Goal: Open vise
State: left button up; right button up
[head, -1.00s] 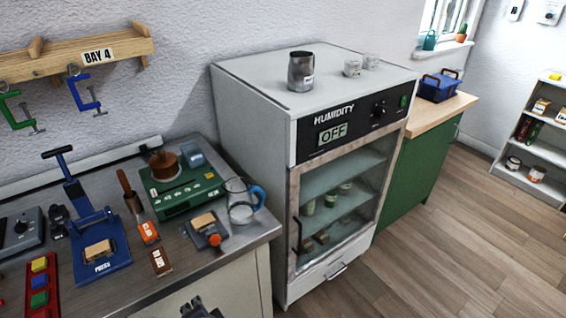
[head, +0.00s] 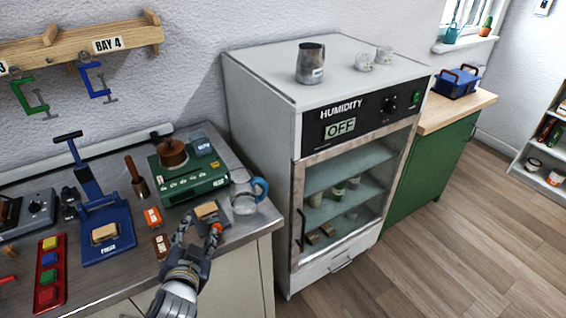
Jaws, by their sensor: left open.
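The vise (head: 223,217) is a small dark grey device near the bench's front edge in the head view. A tan block (head: 206,210) sits at its top, apparently between the jaws. An orange-red knob (head: 216,229) is on its front side. My left gripper (head: 199,230) is open, reaching up from the bottom. One finger is by the knob and the other is left of the vise. I cannot tell whether the finger touches the knob. Nothing shows between the fingers. My right gripper is not in view.
A glass jug with a blue handle (head: 262,188) stands right of the vise. A green device (head: 190,185) is behind it. A blue press (head: 108,235) and small orange (head: 152,217) and brown boxes are left. The humidity cabinet (head: 262,130) stands to the right.

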pick_arm(q)
jog(key=w+d+r+m+t+h, duration=0.3)
jog(key=d+r+m+h, duration=0.1)
jog(key=r, duration=0.4)
jog(key=w+d+r+m+t+h, duration=0.3)
jog(key=d+r+m+t+h, duration=0.15)
jog(key=r, duration=0.45)
jog(key=s+d+r+m+g+h, duration=0.1)
jog(key=d+m+g+h, duration=0.4)
jog(key=m, duration=0.2)
jog(key=s+d+r+m+g+h, duration=0.1)
jog(key=s+d+m+g+h, duration=0.1)
jog(key=d+m+g+h, duration=0.3)
jog(key=shift+d+r+m+g+h, duration=0.35)
jog(key=shift+d+m+h, duration=0.45)
jog(key=shift+m, duration=0.45)
